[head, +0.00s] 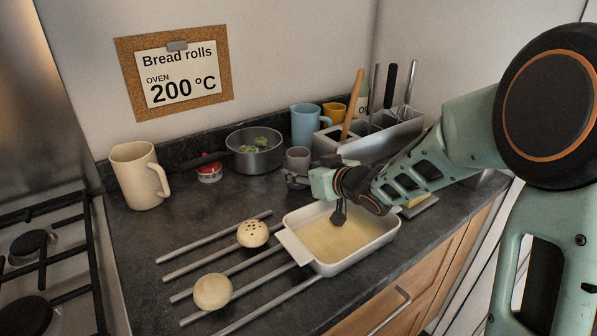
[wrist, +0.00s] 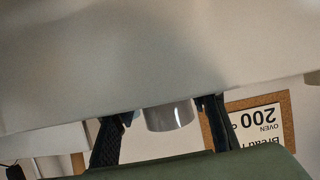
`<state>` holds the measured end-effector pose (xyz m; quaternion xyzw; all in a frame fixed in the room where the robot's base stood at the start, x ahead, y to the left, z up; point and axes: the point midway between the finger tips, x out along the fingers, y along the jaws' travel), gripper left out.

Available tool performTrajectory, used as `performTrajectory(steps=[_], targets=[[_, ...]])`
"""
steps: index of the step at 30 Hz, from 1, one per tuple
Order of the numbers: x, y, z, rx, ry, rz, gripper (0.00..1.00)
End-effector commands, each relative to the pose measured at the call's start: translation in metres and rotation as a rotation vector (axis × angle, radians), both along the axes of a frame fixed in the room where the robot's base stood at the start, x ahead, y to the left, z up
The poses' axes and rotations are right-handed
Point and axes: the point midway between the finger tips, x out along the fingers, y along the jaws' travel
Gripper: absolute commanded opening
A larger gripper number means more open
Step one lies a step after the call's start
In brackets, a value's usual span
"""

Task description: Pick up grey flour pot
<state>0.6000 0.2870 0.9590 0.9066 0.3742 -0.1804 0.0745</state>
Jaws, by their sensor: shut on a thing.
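The grey flour pot (head: 298,157) is a small grey cup at the back of the counter, right of the saucepan. My gripper (head: 296,178) reaches it from the front right and is shut on it; the fingers partly hide its lower side. In the wrist view, the pot (wrist: 170,115) shows upside down between my two dark fingers, its far part cut off by a large pale surface. I cannot tell whether its base touches the counter.
A white dish (head: 372,246) with pale yellow contents lies in front, below my arm. A saucepan (head: 255,159), blue mug (head: 304,125) and steel utensil holder (head: 378,142) stand behind.

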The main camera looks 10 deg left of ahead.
Motion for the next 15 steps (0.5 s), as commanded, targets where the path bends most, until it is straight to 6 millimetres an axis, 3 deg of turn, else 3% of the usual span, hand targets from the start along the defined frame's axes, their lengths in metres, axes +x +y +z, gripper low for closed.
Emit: performTrajectory(steps=[15], targets=[[0.0003, 0.0002, 0.0059, 0.001, -0.001, 0.000, 0.10]])
